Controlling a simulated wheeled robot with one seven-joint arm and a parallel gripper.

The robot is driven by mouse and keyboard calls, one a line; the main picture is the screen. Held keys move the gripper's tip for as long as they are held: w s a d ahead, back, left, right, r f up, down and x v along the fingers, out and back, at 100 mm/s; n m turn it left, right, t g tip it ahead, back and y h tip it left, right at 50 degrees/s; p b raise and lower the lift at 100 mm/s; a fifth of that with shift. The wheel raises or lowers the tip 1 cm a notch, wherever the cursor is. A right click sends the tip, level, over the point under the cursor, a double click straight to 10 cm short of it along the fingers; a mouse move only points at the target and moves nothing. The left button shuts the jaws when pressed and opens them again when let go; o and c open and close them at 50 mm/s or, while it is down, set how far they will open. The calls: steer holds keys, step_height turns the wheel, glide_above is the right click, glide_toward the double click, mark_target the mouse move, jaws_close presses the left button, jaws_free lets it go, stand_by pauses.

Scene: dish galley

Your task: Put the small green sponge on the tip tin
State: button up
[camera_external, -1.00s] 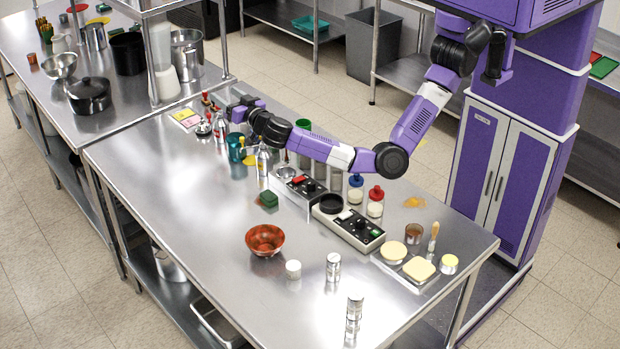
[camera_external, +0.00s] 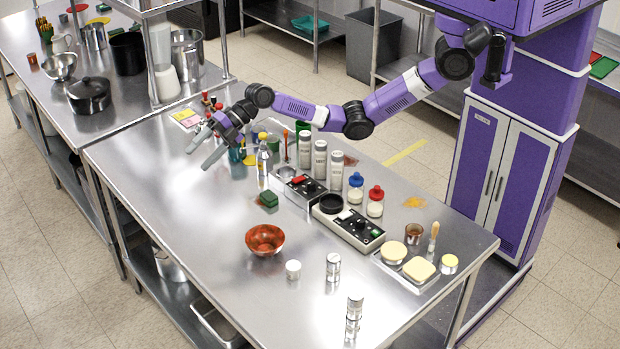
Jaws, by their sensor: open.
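The small green sponge (camera_external: 268,199) lies on the steel table (camera_external: 200,245), left of the black control boxes. My gripper (camera_external: 198,159) is open and empty, with its two fingers spread. It is up and to the left of the sponge in the picture, apart from it, and seems to be above the table. Several tins stand on the table: a silver one (camera_external: 333,266) at the front middle, a silver stack (camera_external: 354,308) near the front edge, and a small yellow-topped one (camera_external: 450,264) at the right. I cannot tell which is the tip tin.
An orange-brown bowl (camera_external: 265,239) and a small white jar (camera_external: 293,269) stand in front of the sponge. Control boxes (camera_external: 348,223) and shakers (camera_external: 320,158) stand to its right. Bottles (camera_external: 264,160) stand behind it. The table's left front is clear.

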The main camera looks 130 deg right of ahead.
steer(key=s+a+f+n+g, duration=0.25)
steer(key=s+f+g, duration=0.55)
steer(key=f, duration=0.5)
steer(key=g, duration=0.4)
glide_above(269, 195)
steer(key=f, duration=0.1)
steer(key=w+f+m, duration=0.1)
steer(key=f, duration=0.1)
steer(key=shift+d, duration=0.15)
steer(key=f, duration=0.2)
steer(key=f+p, duration=0.1)
steer(key=f, duration=0.1)
steer(key=s+f+p, duration=0.1)
steer(key=f, duration=0.1)
steer(key=shift+f, duration=0.8)
jaws_close()
